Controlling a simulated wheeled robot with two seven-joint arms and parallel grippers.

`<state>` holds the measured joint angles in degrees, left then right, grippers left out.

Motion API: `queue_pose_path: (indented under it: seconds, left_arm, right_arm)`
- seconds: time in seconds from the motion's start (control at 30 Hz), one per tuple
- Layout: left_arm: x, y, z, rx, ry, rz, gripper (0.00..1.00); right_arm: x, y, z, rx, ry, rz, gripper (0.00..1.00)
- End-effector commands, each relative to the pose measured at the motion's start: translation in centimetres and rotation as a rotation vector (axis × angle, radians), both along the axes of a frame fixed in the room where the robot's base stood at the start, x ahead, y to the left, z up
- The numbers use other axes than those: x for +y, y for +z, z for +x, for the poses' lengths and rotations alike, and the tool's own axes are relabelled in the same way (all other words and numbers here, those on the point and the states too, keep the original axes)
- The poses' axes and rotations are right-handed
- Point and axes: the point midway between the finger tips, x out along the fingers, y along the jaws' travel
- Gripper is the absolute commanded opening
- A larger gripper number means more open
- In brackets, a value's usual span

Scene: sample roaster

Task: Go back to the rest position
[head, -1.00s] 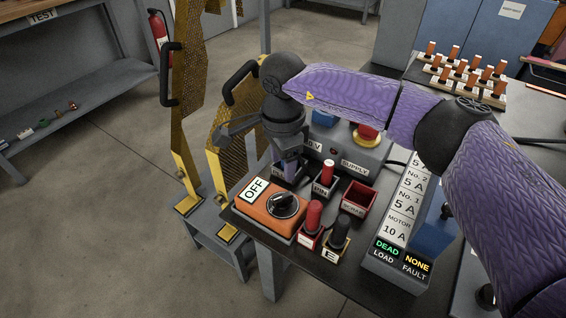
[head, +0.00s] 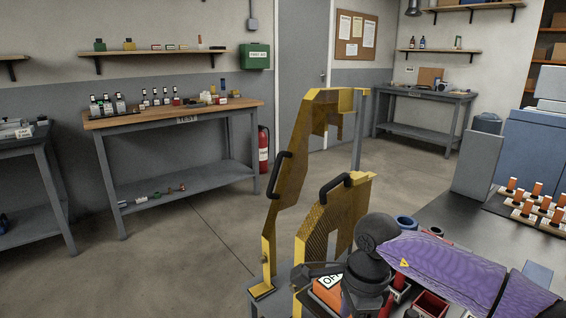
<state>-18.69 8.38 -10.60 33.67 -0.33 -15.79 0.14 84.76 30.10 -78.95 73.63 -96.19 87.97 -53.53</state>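My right arm, in a purple sleeve, comes in from the lower right of the head view. Its dark wrist and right gripper (head: 366,280) are over the bench with the switch gear, low in the picture. The fingertips are hidden behind the wrist and the lower picture edge, so I cannot tell whether they are open. Beside the gripper is an orange switch box (head: 326,293) with a white label, only partly seen. My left gripper is not in view.
Yellow mesh guard panels (head: 292,190) with black handles stand just left of the gripper. A red bin (head: 430,304) lies under the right arm. Orange-topped parts (head: 530,204) stand on the bench at right. The TEST bench (head: 180,118) is far left, with open floor between.

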Motion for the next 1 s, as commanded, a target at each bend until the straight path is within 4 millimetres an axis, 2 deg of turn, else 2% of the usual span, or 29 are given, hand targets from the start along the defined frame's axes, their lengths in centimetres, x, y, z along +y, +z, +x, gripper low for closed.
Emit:
queue_pose_path:
  seconds: [0.27, 0.4, 0.47, 0.53, 0.57, 0.6, 0.67, 0.7, 0.77, 0.8, 0.83, 0.87, 0.9, 0.97, 1.0]
  left_arm:
    - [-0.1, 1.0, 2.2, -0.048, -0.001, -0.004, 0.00]
    - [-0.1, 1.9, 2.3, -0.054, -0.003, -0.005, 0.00]
    - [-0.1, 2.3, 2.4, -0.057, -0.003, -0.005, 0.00]
    - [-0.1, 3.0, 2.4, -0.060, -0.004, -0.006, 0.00]
    - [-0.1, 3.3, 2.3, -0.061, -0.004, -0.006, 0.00]
    - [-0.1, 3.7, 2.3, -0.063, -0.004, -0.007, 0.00]
    - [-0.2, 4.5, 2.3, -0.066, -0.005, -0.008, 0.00]
    - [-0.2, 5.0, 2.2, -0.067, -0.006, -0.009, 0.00]
    - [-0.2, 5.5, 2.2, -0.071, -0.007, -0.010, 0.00]
    - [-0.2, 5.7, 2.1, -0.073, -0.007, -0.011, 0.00]
    - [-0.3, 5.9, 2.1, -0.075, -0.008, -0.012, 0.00]
    - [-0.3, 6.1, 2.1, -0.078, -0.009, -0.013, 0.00]
    - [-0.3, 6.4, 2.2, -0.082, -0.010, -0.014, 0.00]
    - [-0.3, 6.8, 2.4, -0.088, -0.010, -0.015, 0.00]
    - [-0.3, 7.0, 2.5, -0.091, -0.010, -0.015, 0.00]
  right_arm:
    - [6.2, -2.5, -1.8, 0.176, -0.254, 0.399, 0.60]
    - [9.7, -3.4, -2.4, 0.343, -0.542, 0.691, 0.60]
    - [10.8, -3.8, -2.3, 0.438, -0.719, 0.825, 0.60]
    - [11.3, -4.7, -2.0, 0.562, -0.975, 0.978, 0.60]
    - [11.2, -5.4, -1.8, 0.622, -1.109, 1.043, 0.60]
    - [10.5, -6.7, -1.6, 0.707, -1.318, 1.124, 0.60]
    - [8.4, -9.9, -1.9, 0.844, -1.713, 1.229, 0.60]
    - [6.3, -12.8, -2.8, 0.923, -1.999, 1.272, 0.60]
    - [3.3, -16.9, -5.0, 0.992, -2.364, 1.286, 0.60]
    - [1.3, -19.5, -7.1, 1.015, -2.585, 1.275, 0.60]
    - [0.0, -21.3, -8.9, -0.993, 2.666, -1.219, 0.60]
    - [-1.3, -23.1, -11.0, -0.913, 2.598, -1.096, 0.60]
    - [-3.0, -25.3, -14.2, -0.806, 2.505, -0.943, 0.60]
    - [-5.3, -28.1, -19.6, -0.648, 2.362, -0.735, 0.60]
    - [-6.5, -29.6, -23.4, -0.548, 2.265, -0.612, 0.60]
